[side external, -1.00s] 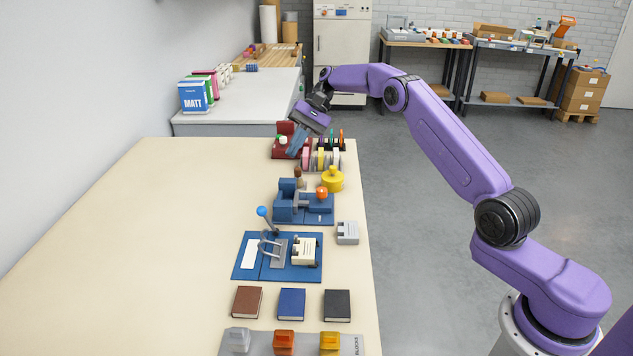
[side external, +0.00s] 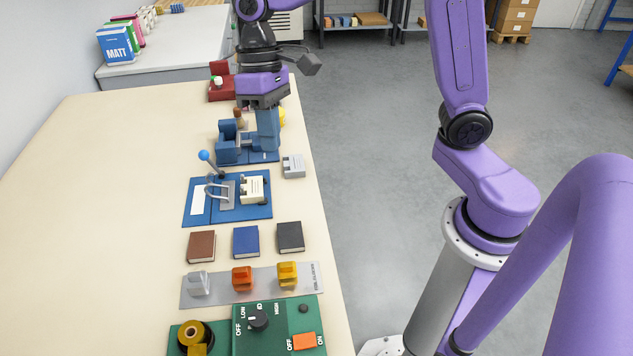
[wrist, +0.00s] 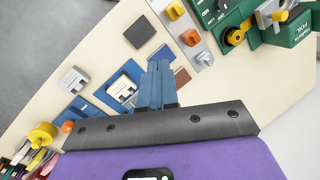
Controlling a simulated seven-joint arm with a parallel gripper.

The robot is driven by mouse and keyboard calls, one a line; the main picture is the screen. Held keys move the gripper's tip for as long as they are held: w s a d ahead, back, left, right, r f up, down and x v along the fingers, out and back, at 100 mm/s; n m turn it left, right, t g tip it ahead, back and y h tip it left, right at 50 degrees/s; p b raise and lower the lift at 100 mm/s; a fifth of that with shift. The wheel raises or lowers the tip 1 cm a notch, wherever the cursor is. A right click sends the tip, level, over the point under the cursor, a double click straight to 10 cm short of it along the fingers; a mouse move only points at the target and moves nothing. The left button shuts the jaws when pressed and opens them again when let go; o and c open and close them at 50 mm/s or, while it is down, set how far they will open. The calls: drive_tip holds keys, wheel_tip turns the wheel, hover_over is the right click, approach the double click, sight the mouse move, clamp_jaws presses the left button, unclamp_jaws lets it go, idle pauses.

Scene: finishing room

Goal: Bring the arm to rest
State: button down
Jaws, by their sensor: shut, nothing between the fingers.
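My gripper (side external: 267,143) points down over the far part of the bench in the side view, in front of a blue fixture (side external: 229,146). Its blue fingers are together with nothing between them. In the wrist view my gripper (wrist: 157,68) also shows closed fingers, above the bench. I cannot tell the exact height of the fingertips over the bench. My purple arm rises from its base on the right and leaves the top of the side view, so its upper part is hidden.
A blue board (side external: 233,211) with a lever, three small blocks (side external: 246,242), a grey strip (side external: 217,296) with coloured pieces and a green control box (side external: 280,325) line the bench's right edge. The bench's left side (side external: 100,220) is clear.

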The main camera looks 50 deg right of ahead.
drive_tip(key=s+d+f+n+t+h, duration=0.1)
drive_tip(key=s+d+n, duration=0.3)
drive_tip(key=s, duration=0.6)
drive_tip(key=s+d+f+n+t, duration=0.1)
drive_tip(key=s+d+n, duration=0.4)
drive_tip(key=s, duration=0.5)
drive_tip(key=shift+s+d+f+t+h, duration=0.15)
drive_tip(key=shift+d+f+t+h, duration=0.2)
drive_tip(key=shift+f, duration=0.5)
